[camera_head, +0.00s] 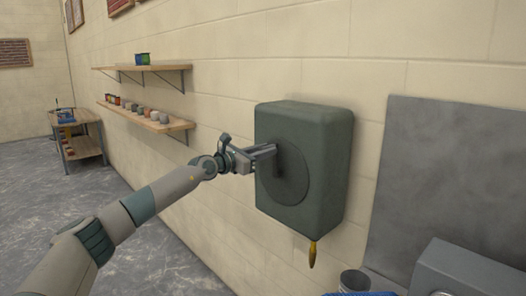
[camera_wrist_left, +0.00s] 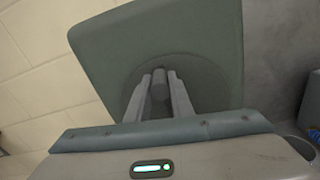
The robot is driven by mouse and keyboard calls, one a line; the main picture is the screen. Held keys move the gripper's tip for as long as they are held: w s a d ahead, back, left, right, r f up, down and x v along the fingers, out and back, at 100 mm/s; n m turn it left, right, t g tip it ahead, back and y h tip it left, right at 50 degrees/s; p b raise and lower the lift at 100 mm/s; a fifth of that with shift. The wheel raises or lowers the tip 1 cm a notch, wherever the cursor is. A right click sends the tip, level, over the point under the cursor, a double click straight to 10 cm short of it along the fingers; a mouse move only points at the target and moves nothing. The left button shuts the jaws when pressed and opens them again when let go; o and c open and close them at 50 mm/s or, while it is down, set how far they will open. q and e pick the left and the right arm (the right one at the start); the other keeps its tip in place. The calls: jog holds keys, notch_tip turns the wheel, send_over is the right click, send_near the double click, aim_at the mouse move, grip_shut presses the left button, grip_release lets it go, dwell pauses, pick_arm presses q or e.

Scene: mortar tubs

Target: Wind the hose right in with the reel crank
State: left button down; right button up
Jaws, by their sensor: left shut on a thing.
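The hose reel (camera_head: 322,150) is a dark green box on the block wall, with a round grey disc (camera_head: 287,185) on its front face. In the left wrist view the reel box (camera_wrist_left: 205,40) fills the upper middle. The reel crank's grip (camera_wrist_left: 159,84) is a grey peg standing out from the disc. My left gripper (camera_head: 268,151) is shut on this crank grip, one finger on each side of it. A short yellow-brown hose end (camera_head: 312,254) hangs below the box. My right gripper is in neither view.
Two wooden shelves (camera_head: 150,118) with several small pots are on the wall to the left. A wooden bench (camera_head: 80,137) stands far left. A grey panel (camera_head: 450,170), a metal cup (camera_head: 354,280) and a grey block-shaped unit (camera_head: 465,270) are at the right. The floor at left is clear.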

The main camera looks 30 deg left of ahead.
pick_arm(q)
jog(key=shift+s+d+f+m, duration=0.1)
jog(key=shift+d+m, duration=0.2)
jog(key=shift+d, duration=0.15)
jog(key=shift+f, duration=0.1)
jog(key=c, duration=1.6)
grip_release()
jog(key=shift+o, duration=0.2)
jog(key=shift+a, duration=0.1)
jog(key=shift+s, duration=0.2)
jog(key=shift+s+a, duration=0.3)
jog(key=shift+s, duration=0.25)
jog(key=b+v, duration=0.6)
jog(key=v, duration=0.9)
jog(key=shift+s+r, duration=0.2)
jog(key=shift+s, duration=0.2)
